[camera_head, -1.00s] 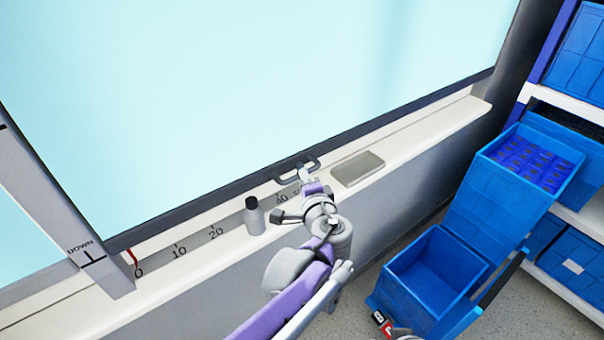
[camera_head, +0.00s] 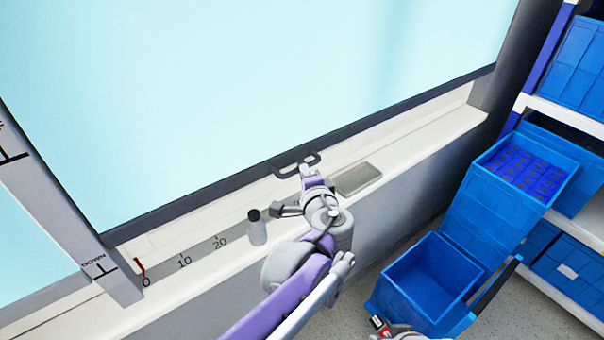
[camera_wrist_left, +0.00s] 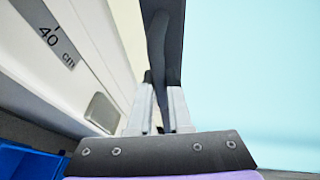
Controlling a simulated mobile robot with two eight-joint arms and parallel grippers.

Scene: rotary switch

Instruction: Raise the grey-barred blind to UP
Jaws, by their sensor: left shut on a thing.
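The pale blue blind (camera_head: 270,90) fills the window, with a dark grey bar (camera_head: 200,194) along its lower edge. A dark loop handle (camera_head: 284,166) sticks out from the bar. My left gripper (camera_head: 305,169) is shut on this handle. In the left wrist view, the fingers (camera_wrist_left: 160,108) close around the dark handle, partly hiding it, and the blind (camera_wrist_left: 250,80) lies to the right. The bar's left end sits a little above the DOWN mark (camera_head: 98,268) on the window post. No UP mark is readable.
A grey bottle with a black cap (camera_head: 257,228) and a flat grey box (camera_head: 358,179) stand on the white sill (camera_head: 440,132), either side of my left arm. A ruler strip (camera_head: 200,252) runs below the bar. Blue crates (camera_head: 425,280) and shelves are at right.

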